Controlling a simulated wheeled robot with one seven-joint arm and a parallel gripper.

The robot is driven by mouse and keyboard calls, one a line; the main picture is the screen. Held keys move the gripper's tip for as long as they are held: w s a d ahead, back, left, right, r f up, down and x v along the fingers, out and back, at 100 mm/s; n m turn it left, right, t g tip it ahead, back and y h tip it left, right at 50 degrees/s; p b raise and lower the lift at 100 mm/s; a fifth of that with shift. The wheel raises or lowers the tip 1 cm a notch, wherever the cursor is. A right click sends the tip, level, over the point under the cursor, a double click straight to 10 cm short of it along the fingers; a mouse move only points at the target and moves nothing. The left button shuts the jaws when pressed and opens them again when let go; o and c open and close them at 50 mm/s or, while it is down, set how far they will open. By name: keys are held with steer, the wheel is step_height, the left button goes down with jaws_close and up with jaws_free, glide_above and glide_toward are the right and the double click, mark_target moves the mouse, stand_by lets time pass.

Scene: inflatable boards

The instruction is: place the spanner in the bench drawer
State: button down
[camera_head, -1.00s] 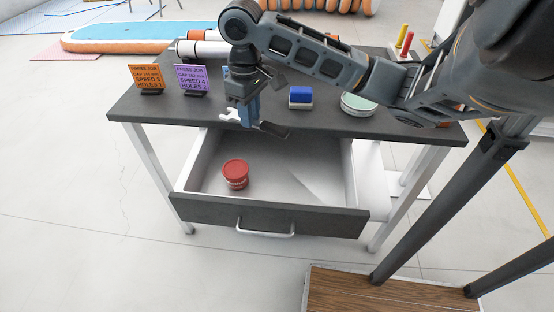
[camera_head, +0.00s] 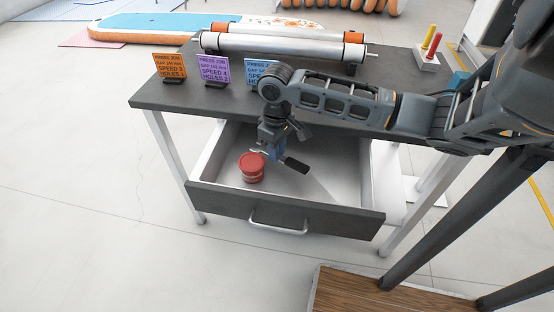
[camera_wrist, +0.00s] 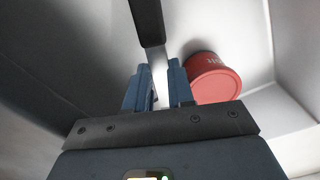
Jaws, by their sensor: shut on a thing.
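The spanner (camera_head: 296,165) has a dark handle and a pale metal end. My gripper (camera_head: 272,154) is shut on its metal part, and the handle sticks out to the right. In the wrist view my gripper (camera_wrist: 160,90) grips the spanner (camera_wrist: 150,22), with its dark handle pointing up the picture. The bench drawer (camera_head: 284,211) is pulled open, with a dark front and pale inside. My gripper is over the drawer's opening, low near its inside. I cannot tell whether the spanner touches the floor of the drawer.
A red tub (camera_head: 251,168) stands in the drawer, just left of the gripper; it also shows in the wrist view (camera_wrist: 212,78). The drawer's right part is clear. The bench top (camera_head: 180,94) holds job signs (camera_head: 214,70), a roller machine (camera_head: 285,42) and red and yellow tools (camera_head: 431,45).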

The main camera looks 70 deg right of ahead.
mark_target(277, 168)
steer(key=shift+f, duration=2.1)
steer(key=shift+f, duration=0.1)
steer(key=c, duration=1.3)
jaws_free()
steer(key=shift+o, duration=0.2)
